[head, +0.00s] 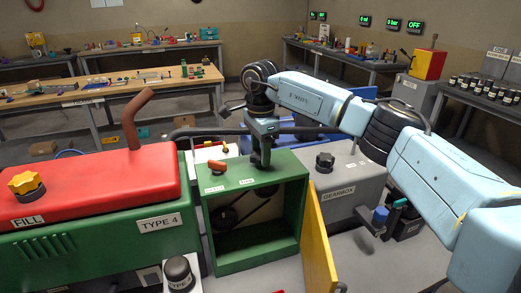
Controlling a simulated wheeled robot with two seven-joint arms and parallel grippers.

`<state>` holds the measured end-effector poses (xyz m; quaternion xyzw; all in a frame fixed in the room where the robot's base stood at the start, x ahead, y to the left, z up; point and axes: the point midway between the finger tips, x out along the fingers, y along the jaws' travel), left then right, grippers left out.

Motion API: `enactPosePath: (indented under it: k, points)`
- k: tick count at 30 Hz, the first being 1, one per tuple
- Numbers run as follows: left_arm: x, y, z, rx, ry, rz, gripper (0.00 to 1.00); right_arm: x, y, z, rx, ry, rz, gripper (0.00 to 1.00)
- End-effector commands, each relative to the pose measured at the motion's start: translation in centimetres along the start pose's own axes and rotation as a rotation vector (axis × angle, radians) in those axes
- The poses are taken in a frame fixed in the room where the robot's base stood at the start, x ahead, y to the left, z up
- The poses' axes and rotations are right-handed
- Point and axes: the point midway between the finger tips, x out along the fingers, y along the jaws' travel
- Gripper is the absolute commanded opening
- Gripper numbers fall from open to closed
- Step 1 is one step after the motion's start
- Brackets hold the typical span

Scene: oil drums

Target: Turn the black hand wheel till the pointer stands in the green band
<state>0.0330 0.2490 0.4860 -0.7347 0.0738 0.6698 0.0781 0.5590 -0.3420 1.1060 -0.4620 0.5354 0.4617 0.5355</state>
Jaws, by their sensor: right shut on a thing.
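My right gripper (261,150) comes in from the right and points down at the top of the open green box (251,259). It is shut on a dark part at the box's top, which looks like the black hand wheel but is mostly hidden by the gripper. How far the wheel is turned cannot be told. I cannot make out a pointer or a green band. My left gripper is not in view.
The red tank (95,190) is at left, the grey gearbox (345,190) with a black knob (325,161) at right. A yellow door (318,240) hangs open in front. Workbenches (150,90) stand behind.

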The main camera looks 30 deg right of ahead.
Motion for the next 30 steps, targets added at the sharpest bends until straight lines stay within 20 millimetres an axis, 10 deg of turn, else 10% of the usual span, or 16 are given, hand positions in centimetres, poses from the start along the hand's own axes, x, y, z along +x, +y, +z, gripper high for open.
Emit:
enactPosePath:
  k: [30]
  points:
    - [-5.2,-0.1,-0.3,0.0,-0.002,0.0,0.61,-0.2,0.0,0.0,0.822,0.0,0.0,0.24]
